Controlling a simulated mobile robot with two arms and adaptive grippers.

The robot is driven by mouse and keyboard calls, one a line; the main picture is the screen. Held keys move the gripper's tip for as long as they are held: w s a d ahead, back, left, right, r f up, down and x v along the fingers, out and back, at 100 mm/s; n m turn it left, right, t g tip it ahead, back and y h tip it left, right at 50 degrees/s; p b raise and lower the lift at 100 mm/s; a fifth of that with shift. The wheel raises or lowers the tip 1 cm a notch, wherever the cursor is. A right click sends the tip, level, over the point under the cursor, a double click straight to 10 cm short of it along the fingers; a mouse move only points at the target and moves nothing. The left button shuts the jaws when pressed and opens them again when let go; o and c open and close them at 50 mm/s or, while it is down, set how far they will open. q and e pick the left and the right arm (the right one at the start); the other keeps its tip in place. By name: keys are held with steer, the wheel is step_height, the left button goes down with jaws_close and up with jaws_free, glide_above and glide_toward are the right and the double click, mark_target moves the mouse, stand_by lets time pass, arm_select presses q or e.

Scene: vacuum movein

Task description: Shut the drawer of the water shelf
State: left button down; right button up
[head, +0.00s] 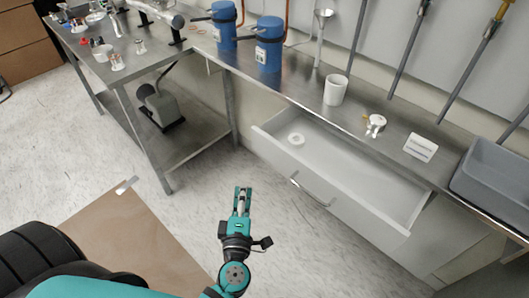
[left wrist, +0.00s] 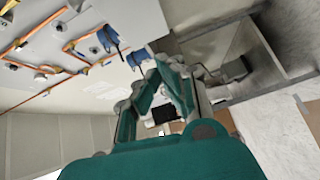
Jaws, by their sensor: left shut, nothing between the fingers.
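The drawer (head: 370,205) of the water shelf is pulled out below the steel shelf top (head: 300,92). Its white inside shows, with a small white ring (head: 296,139) lying at its left end. A curved metal handle (head: 311,190) is on the drawer's front. My left gripper (head: 242,190) is shut and empty, left of the handle and apart from the drawer front. It also shows in the left wrist view (left wrist: 170,65), where the drawer cannot be made out. My right gripper is in neither view.
On the shelf top stand blue canisters (head: 268,45), a white cup (head: 335,90), a small white fitting (head: 375,124), a white label (head: 420,147) and a grey bin (head: 495,178). A steel table (head: 195,130) stands at the left. A brown board (head: 130,240) lies on the floor. Floor before the drawer is clear.

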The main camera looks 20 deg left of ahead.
arm_select(q)
steer(key=w+a+r+n+y+p, duration=0.1)
steer(key=w+a+r+n, duration=0.1)
steer(key=w, duration=1.1)
steer(key=shift+a, duration=0.9)
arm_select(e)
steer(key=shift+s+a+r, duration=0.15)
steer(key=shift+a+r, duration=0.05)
